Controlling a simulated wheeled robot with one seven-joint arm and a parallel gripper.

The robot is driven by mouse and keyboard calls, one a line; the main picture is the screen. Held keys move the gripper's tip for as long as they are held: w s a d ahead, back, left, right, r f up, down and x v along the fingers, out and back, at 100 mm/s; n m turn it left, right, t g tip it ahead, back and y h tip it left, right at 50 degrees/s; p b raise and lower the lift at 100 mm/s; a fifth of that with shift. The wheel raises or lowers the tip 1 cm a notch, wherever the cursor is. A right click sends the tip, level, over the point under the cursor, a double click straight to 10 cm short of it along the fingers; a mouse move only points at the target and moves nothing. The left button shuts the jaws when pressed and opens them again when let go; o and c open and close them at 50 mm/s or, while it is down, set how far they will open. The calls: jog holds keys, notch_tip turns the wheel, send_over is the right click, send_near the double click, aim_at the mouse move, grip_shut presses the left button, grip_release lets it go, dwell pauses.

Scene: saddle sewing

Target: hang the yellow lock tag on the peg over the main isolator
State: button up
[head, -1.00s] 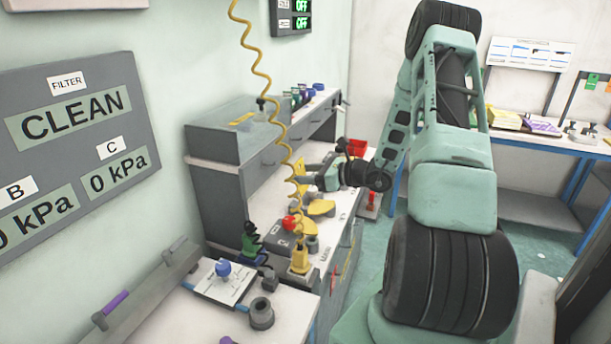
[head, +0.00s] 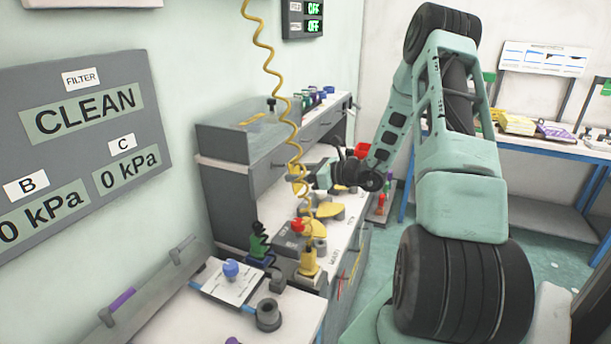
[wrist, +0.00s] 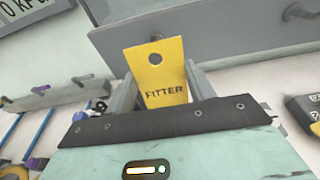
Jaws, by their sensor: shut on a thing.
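The yellow lock tag (wrist: 158,75) is in the wrist view, a flat plate marked FITTER with a round hole near its top edge. My gripper (wrist: 158,92) is shut on its lower part, with the holed end sticking out beyond the fingers. In the head view my gripper (head: 312,178) is over the grey-fronted bench, close to the yellow coiled hose; the tag is hard to make out there. A small dark knob (wrist: 155,37) shows just beyond the tag, against a grey panel. I cannot tell whether it is the peg. I cannot pick out the main isolator.
The yellow coiled hose (head: 272,75) hangs beside my gripper. The bench has a raised grey cabinet (head: 228,142) at the back. A yellow-bodied device (head: 309,262) and a green-and-black device (head: 259,240) stand at its near end. A white side table (head: 292,305) is nearer.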

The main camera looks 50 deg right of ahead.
jog(key=shift+b+x, duration=0.55)
jog(key=shift+x, duration=1.2)
jog(key=shift+w+a+f+b, duration=0.2)
jog(key=shift+w+b, duration=0.35)
jog(key=shift+w, duration=0.1)
jog(key=o, duration=0.9)
jog(key=b+v, duration=0.3)
jog(key=v, duration=1.4)
jog(key=shift+s+d+b, duration=0.15)
jog(key=shift+s+b, duration=0.05)
jog(key=shift+b, duration=0.15)
